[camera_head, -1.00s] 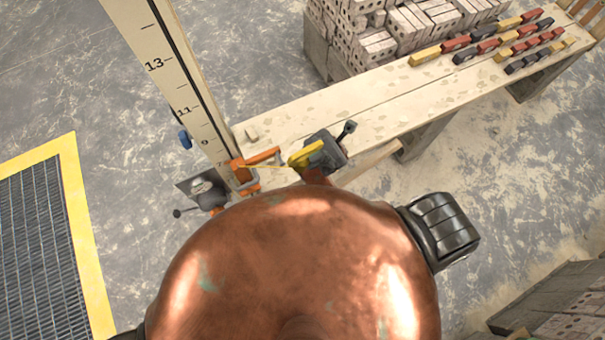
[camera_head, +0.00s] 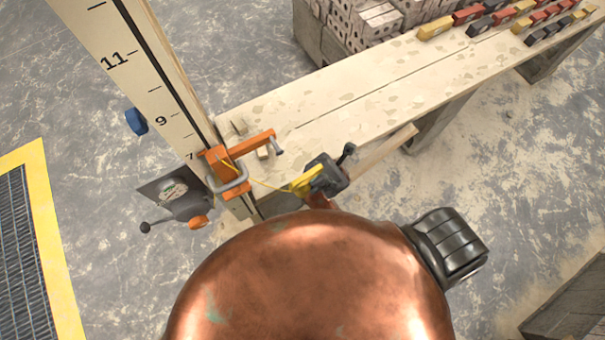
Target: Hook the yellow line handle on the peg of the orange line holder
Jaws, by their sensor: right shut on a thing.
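The orange line holder (camera_head: 216,160) sits at the lower part of the tall marked pole, by the bench's near left corner. Its orange arm reaches right, with a short upright end that may be the peg. The yellow line handle (camera_head: 306,181) is held in my right gripper (camera_head: 314,178), which is shut on it, right of and below that arm and apart from it. A thin yellow line runs from the holder to the handle.
The marked pole (camera_head: 135,75) rises toward the upper left, with a blue knob (camera_head: 136,121) beside it. A wooden bench (camera_head: 370,100) carries small blocks near the holder and coloured bars at its far end. Bricks (camera_head: 360,25) are stacked behind. A yellow-edged grate (camera_head: 45,220) lies left.

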